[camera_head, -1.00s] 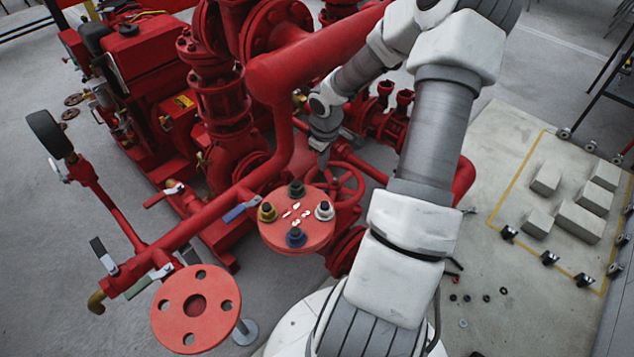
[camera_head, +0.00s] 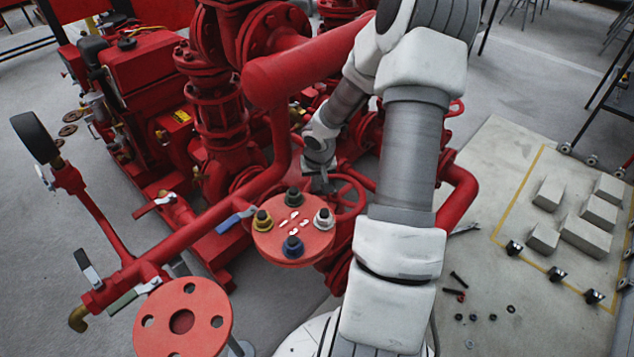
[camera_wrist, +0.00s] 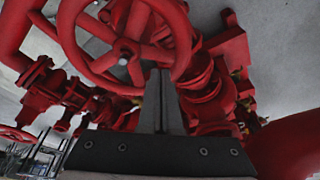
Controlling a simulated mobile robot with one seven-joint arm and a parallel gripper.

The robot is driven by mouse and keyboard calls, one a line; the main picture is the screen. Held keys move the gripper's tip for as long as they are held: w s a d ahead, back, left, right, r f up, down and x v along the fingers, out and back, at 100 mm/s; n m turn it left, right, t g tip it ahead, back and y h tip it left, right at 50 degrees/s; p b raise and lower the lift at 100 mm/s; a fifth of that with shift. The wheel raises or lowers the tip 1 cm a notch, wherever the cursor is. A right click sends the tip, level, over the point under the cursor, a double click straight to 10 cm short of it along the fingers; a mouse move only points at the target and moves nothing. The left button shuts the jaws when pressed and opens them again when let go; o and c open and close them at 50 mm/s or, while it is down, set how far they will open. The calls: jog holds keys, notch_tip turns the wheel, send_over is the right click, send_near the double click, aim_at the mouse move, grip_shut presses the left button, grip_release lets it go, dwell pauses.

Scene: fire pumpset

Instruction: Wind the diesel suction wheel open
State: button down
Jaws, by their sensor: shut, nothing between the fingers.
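The red suction handwheel (camera_head: 360,201) stands behind the round flange with coloured bolts in the head view, partly hidden by my arm and gripper. In the wrist view the wheel (camera_wrist: 183,38) fills the upper left, with its spokes and grey hub nut showing. My gripper (camera_head: 319,186) is at the wheel's left side in the head view. In the wrist view its fingers (camera_wrist: 161,72) are together and empty, with the tips at the lower right part of the rim near a spoke. I cannot tell whether they touch the wheel.
The bolted red flange (camera_head: 292,243) lies close in front of the wheel. A thick red pipe (camera_head: 305,72) runs behind my gripper. The red engine (camera_head: 150,80) stands at the left.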

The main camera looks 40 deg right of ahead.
jog(key=b+x, duration=0.1)
jog(key=x, duration=0.3)
jog(key=shift+f, duration=0.2)
jog(key=shift+s+a+n+p, duration=0.25)
jog(key=shift+n+p, duration=0.3)
jog(key=shift+n, duration=0.15)
